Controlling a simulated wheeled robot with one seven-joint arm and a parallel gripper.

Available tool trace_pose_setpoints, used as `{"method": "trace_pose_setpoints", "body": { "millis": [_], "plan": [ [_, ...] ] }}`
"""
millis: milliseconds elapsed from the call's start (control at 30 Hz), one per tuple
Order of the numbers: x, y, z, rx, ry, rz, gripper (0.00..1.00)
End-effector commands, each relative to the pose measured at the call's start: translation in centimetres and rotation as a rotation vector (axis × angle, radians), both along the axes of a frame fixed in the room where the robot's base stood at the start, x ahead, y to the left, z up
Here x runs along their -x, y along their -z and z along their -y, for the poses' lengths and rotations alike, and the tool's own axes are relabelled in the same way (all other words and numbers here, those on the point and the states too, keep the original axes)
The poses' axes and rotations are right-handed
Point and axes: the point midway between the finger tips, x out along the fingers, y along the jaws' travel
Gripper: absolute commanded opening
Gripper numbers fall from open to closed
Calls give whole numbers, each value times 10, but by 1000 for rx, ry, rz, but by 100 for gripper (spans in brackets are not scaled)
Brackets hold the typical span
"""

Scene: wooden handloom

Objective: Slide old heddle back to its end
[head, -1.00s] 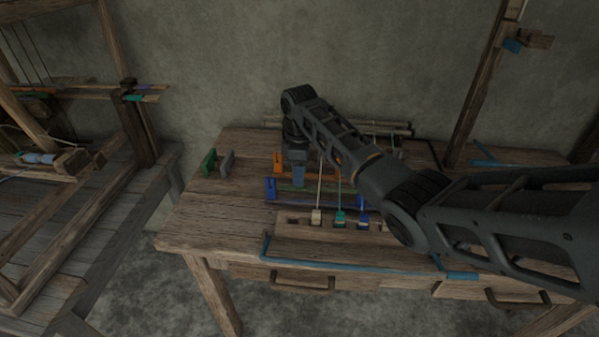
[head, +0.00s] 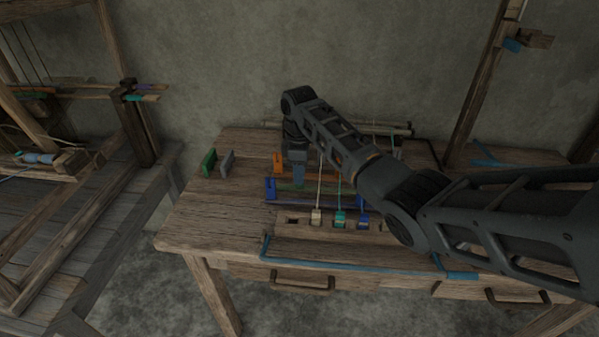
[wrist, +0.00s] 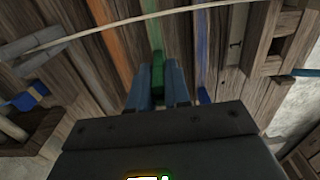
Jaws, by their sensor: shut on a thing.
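My gripper (wrist: 158,88) points down over the workbench, and its two bluish fingers are closed around a small green piece (wrist: 158,72). This piece sits at the end of a green strip (wrist: 152,30) in the wrist view. I cannot tell for certain whether it is the old heddle. In the head view my gripper (head: 299,177) is low over the coloured bars, and its fingers hide what they hold. An orange bar (wrist: 105,35) and a blue bar (wrist: 201,40) lie on either side of the green strip.
A cream cord (wrist: 150,15) arcs across the strips. Blocks in cream (head: 317,216), teal (head: 340,219) and blue (head: 363,220) sit in a wooden rack in front. Green (head: 209,161) and grey (head: 227,163) pieces stand on the left. The bench's left front is clear.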

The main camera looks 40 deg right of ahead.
Motion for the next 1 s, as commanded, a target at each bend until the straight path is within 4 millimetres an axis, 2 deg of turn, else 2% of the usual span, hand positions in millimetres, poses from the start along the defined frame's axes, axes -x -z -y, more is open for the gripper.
{"method": "trace_pose_setpoints", "body": {
  "millis": [233, 500, 600, 967, 1000],
  "plan": [
    [-5, 1, -4, 0, -2, 0, 0],
    [-45, 3, -35, 1, -3, 0, 0],
    [-55, 2, -42, 1, -2, 1, 0],
    [-61, -1, -47, 1, -2, 6, 0],
    [-61, -1, -47, 0, -2, 6, 20]
  ]
}}
